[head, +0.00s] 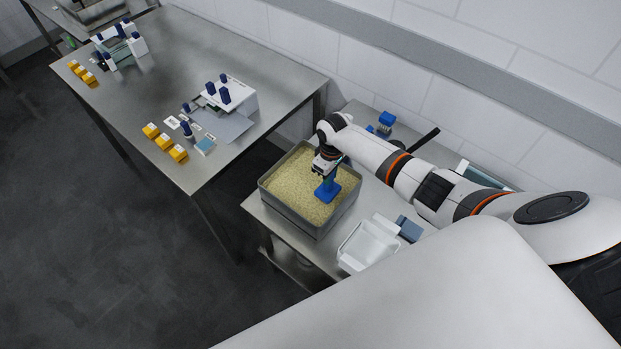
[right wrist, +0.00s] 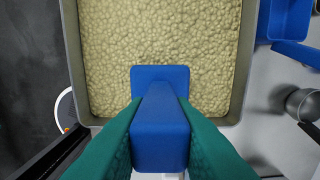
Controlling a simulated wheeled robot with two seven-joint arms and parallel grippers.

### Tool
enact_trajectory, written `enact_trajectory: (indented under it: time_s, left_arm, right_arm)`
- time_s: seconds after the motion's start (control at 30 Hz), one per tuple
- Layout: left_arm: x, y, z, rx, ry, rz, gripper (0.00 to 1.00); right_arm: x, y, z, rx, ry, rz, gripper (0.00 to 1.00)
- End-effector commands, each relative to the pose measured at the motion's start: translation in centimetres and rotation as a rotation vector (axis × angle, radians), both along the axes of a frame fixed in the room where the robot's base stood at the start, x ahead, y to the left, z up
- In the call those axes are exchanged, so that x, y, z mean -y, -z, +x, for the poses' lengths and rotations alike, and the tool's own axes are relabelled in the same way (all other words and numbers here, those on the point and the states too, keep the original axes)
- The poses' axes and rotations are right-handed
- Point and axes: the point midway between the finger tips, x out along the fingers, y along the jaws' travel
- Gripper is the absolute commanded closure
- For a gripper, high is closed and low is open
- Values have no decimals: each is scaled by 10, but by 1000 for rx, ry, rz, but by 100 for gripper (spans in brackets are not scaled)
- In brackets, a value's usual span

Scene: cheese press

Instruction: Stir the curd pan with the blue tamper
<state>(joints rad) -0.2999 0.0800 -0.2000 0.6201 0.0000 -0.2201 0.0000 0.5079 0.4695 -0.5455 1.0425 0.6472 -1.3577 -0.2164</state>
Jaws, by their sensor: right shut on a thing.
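The curd pan (head: 288,202) is a square grey metal pan full of pale yellow curd grains, standing on the smaller steel table. The blue tamper (head: 327,190) has a block handle and a flat square foot. My right gripper (head: 325,170) is shut on the tamper's handle and holds it over the near right part of the pan. In the right wrist view the green fingers (right wrist: 160,150) clasp both sides of the handle, and the tamper's foot (right wrist: 160,74) lies against or just above the curd (right wrist: 155,35); I cannot tell which. My left gripper is not in view.
A white tray (head: 368,246) and a grey-blue block (head: 409,229) stand right of the pan. A blue item (head: 385,122) is behind my right arm. The longer steel table (head: 230,70) at left bears a white press (head: 232,98) and several yellow blocks (head: 164,142).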

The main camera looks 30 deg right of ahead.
Motion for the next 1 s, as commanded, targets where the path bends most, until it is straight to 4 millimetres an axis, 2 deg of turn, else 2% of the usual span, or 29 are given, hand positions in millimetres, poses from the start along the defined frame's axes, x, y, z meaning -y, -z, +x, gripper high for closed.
enact_trajectory:
  time_s: [0.7,1.0]
  left_arm:
    - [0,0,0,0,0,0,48]
    - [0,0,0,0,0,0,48]
  right_arm:
    - [0,-50,0,2,-1,1,100]
    - [0,-53,0,0,0,0,100]
